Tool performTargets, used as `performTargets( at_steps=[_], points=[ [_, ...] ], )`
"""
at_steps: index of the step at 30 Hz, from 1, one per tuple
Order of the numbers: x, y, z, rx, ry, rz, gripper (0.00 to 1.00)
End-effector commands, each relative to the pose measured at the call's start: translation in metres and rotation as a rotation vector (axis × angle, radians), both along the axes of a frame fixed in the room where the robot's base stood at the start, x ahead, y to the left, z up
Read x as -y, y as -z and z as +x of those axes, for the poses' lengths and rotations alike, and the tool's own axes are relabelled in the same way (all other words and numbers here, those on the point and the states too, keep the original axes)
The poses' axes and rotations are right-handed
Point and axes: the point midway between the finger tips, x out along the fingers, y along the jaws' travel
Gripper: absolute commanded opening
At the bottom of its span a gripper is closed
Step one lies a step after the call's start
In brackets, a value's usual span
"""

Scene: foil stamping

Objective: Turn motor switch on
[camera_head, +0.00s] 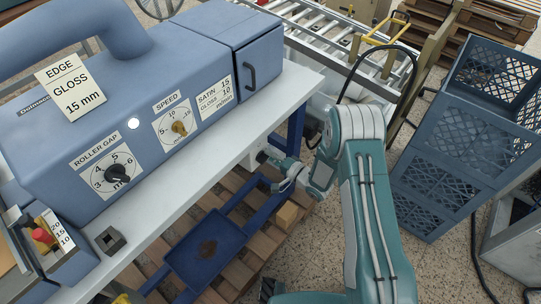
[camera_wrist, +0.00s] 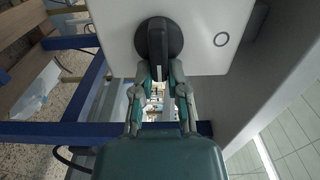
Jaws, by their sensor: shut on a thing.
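The motor switch (camera_wrist: 157,36) is a black rotary knob with a raised bar handle on a pale grey box (camera_wrist: 204,22). In the wrist view its bar stands upright in the picture, and a small ring mark (camera_wrist: 221,39) is on the box to its right. My gripper (camera_wrist: 160,73) is shut on the lower end of the bar, one finger on each side. In the head view my gripper (camera_head: 272,164) is beneath the front edge of the machine's table; the switch's face is not readable there.
The blue machine (camera_head: 60,120) with roller gap (camera_head: 115,173) and speed (camera_head: 179,127) dials stands on a white table (camera_head: 170,210). A red button (camera_head: 41,235) is at far left. Blue crates (camera_head: 440,170) stand right of my arm. Blue frame bars (camera_wrist: 70,133) run near my gripper.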

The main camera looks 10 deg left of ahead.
Motion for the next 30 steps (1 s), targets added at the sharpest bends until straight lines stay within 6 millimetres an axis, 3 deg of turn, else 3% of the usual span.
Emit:
performTargets(
  at_steps=[17,18,20,30],
  points=[
    [0.0013,0.0006,0.0046,-0.026,0.011,0.013,0.00],
    [0.0013,0.0006,0.0046,-0.026,0.011,0.013,0.27],
    [0.0012,0.0005,0.0044,-0.025,0.010,0.013,0.53],
    [0.0013,0.0001,0.0017,-0.025,0.005,0.016,0.53]
  ],
)
